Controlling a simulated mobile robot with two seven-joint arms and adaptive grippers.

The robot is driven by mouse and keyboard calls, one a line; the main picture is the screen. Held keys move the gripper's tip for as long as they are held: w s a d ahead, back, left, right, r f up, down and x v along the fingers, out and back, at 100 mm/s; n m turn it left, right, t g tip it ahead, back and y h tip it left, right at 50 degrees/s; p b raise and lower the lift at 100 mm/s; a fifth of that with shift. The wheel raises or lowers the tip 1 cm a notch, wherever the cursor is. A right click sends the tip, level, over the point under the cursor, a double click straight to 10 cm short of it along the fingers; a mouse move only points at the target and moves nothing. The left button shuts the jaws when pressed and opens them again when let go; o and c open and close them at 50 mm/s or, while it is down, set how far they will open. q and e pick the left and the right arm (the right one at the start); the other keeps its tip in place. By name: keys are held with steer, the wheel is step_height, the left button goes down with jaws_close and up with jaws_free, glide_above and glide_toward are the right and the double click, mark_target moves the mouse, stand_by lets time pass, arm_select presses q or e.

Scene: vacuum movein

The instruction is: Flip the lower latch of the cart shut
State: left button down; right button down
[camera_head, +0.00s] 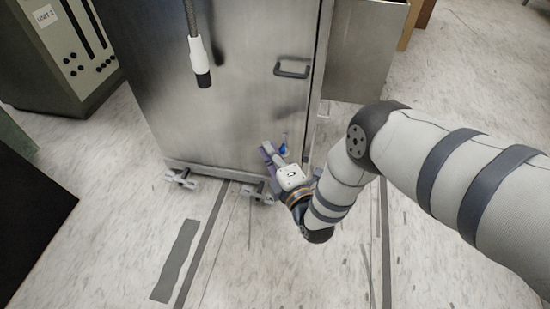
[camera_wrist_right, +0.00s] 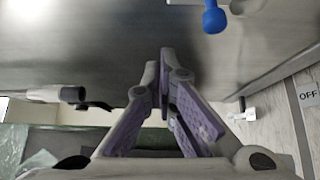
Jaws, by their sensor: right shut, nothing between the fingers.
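The cart is a tall brushed-steel cabinet (camera_head: 235,105) on casters; its steel face also fills the top of the right wrist view (camera_wrist_right: 85,40). The lower latch shows as a small blue-ended lever (camera_head: 283,149) low near the door's right edge. In the right wrist view its blue knob (camera_wrist_right: 214,18) hangs at the top, right of the fingers. My right gripper (camera_head: 266,150) is low at the cart's front, just left of the blue end. Its fingertips (camera_wrist_right: 165,58) are together and empty, apart from the knob in that view. My left gripper is not in view.
A dark bar handle (camera_head: 292,68) sits higher on the cart. A rod with a white sleeve and black tip (camera_head: 199,62) hangs before it. Casters (camera_head: 182,178) stick out below. A control cabinet (camera_head: 62,50) stands at left. The front floor (camera_head: 120,235) is mostly clear.

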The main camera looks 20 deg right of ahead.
mark_target(283, 149)
steer(key=w+b, duration=0.2)
steer(key=w, duration=0.3)
steer(key=shift+w+f, duration=0.2)
steer(key=shift+s+d+r, duration=0.1)
steer(key=shift+s+d, duration=0.75)
steer(key=shift+d, duration=0.2)
steer(key=shift+s+d, duration=0.35)
steer(key=shift+d, duration=0.1)
steer(key=shift+r, duration=0.1)
